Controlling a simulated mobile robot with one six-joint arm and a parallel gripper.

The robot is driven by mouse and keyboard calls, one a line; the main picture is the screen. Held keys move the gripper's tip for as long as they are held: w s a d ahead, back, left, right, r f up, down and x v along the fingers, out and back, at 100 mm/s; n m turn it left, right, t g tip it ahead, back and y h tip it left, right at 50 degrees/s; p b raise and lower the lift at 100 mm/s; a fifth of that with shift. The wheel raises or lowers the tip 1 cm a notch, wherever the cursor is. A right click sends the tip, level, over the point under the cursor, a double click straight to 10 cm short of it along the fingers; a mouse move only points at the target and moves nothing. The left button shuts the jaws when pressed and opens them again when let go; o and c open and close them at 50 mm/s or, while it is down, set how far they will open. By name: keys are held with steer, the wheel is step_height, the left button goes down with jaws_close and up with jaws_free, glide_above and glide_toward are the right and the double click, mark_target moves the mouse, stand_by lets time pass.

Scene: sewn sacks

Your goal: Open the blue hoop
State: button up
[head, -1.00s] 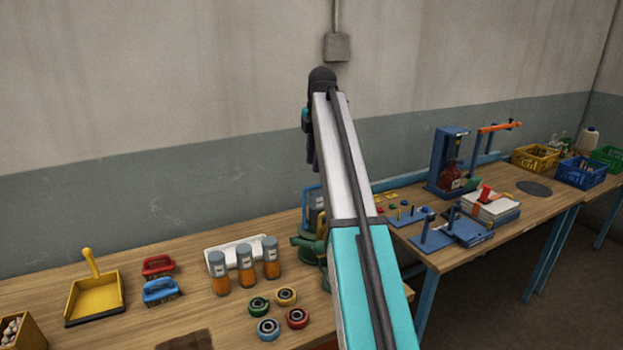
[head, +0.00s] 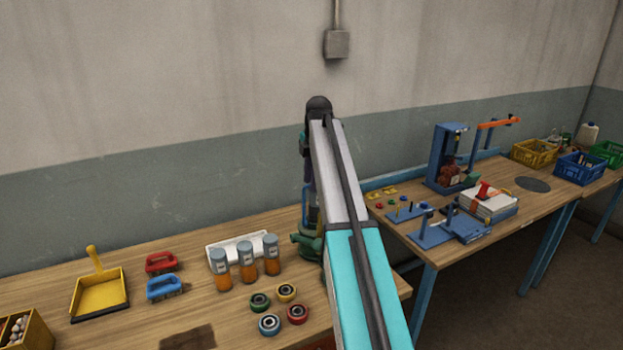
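I cannot make out for certain which thing is the blue hoop. A blue upright piece (head: 311,208) shows at the back of the near bench, beside a green machine (head: 307,243), and my arm covers part of both. A blue ring-shaped roller (head: 269,325) lies on the near bench's front part. My gripper (head: 308,180) points down at the far end of my arm, just above or in front of the blue upright piece. The arm hides most of it, so its fingers cannot be read.
Orange jars (head: 247,266) stand left of my arm, near red and blue brushes (head: 163,288) and a yellow dustpan (head: 99,293). The right bench (head: 540,207) holds a blue press (head: 446,160), blue fixtures and crates. A wall stands behind both benches.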

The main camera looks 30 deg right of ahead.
jaws_close()
steer(key=shift+w, duration=0.1)
